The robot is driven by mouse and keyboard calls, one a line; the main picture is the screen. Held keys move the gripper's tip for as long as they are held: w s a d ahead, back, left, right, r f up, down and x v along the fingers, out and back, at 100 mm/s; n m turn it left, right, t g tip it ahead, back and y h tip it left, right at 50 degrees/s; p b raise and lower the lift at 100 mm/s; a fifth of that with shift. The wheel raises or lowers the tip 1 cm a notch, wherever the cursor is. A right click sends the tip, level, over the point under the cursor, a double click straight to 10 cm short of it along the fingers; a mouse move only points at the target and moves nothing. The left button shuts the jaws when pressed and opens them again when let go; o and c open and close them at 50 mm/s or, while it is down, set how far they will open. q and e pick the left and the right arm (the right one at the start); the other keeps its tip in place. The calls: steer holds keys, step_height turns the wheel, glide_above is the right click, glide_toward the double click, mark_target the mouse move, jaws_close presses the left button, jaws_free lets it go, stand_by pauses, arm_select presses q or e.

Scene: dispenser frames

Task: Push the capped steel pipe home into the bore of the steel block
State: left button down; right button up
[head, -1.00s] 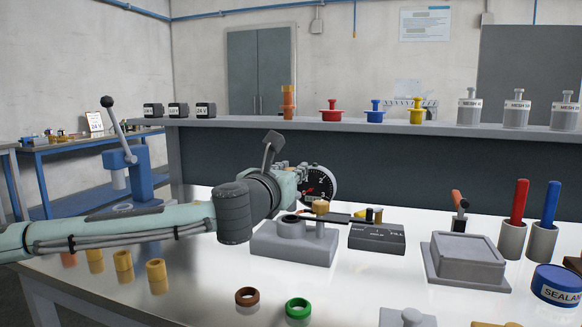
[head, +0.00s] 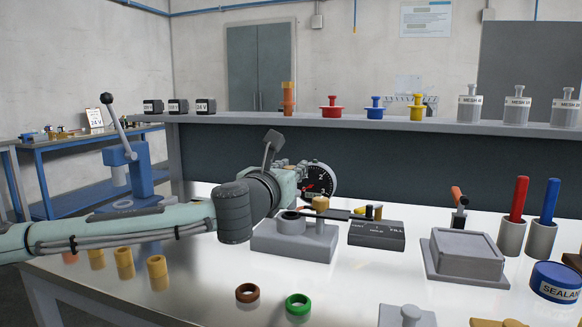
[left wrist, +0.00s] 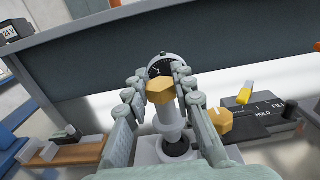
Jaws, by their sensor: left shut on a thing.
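My left gripper (head: 300,178) stands over the steel block (head: 290,244) in the head view. In the left wrist view, my left gripper (left wrist: 158,84) is shut on the capped steel pipe (left wrist: 168,114), whose brass hexagonal cap (left wrist: 160,90) shows between the fingers. The pipe points down at the dark round bore (left wrist: 176,148) of the block. How deep its lower end sits in the bore I cannot tell. The gripper hides the pipe in the head view. A second brass hexagonal piece (head: 321,203) stands on the right of the block. My right gripper is not in view.
A round gauge (head: 319,181) stands just behind the gripper. A dark box marked HOLD and FILL (head: 376,236) sits right of the block, with a lever near it. A grey lidded box (head: 466,252) stands farther right. Brown (head: 247,293) and green (head: 298,304) rings lie in front.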

arm_select(q)
steer(key=shift+p, duration=0.6)
stand_by(1.1)
steer(key=shift+f+b, duration=1.1)
steer(key=shift+f, duration=1)
steer(key=c, duration=1.2)
jaws_free()
steer(key=v, duration=1.2)
steer(key=shift+r, duration=0.1)
